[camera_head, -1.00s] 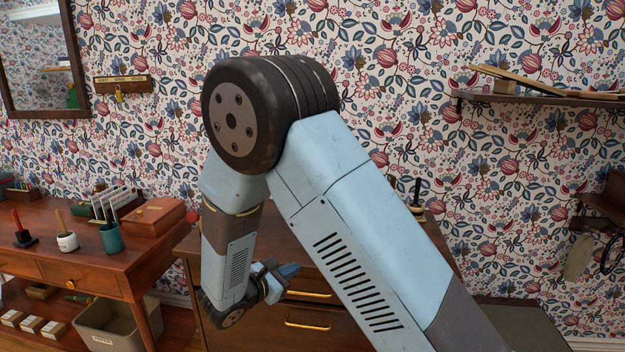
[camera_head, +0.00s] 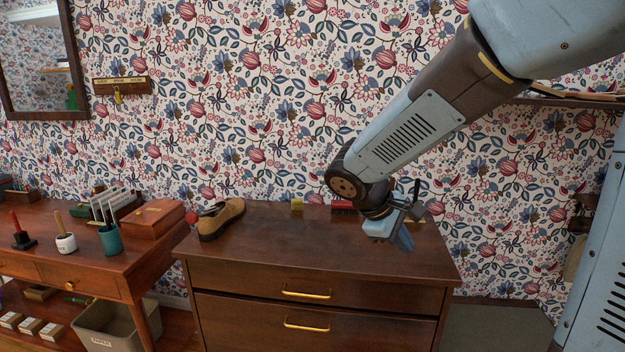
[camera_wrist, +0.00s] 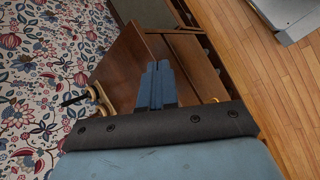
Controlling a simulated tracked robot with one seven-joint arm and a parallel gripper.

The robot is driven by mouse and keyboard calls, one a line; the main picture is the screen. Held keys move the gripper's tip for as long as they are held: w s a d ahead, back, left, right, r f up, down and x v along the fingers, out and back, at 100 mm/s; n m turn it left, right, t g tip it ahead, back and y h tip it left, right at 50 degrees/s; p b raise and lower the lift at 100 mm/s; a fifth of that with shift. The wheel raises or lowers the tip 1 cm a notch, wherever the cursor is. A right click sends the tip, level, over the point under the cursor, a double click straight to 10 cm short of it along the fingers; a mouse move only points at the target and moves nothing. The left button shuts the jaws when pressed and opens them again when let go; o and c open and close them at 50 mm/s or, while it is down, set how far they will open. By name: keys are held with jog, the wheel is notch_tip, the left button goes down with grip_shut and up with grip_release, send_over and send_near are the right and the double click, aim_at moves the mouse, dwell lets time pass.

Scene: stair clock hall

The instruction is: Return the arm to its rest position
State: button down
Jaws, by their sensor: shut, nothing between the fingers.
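My gripper (camera_head: 403,238) hangs over the right part of the dark wooden chest of drawers (camera_head: 270,240) in the head view, at the end of my pale blue arm. In the wrist view my gripper (camera_wrist: 157,72) shows its two blue fingers together, with nothing between them. The fingers are above the chest top and appear apart from it. My arm reaches in from the upper right and bends down at the wrist joint.
A desk (camera_head: 90,262) with cups and a wooden box (camera_head: 152,218) is at left. A wall shelf (camera_head: 545,101) is behind my arm. The chest's front middle is clear.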

jog(key=s+d+r+m+t+y, duration=0.1)
jog(key=s+d+r+m+y, duration=0.1)
jog(key=s, duration=0.5)
jog(key=s+d+r+m+t+y, duration=0.2)
jog(key=s+r+m+y, duration=0.3)
jog(key=s+r+m, duration=0.2)
jog(key=shift+s+d+m+t, duration=0.3)
jog(key=shift+d+m, duration=0.1)
jog(key=shift+m, duration=0.1)
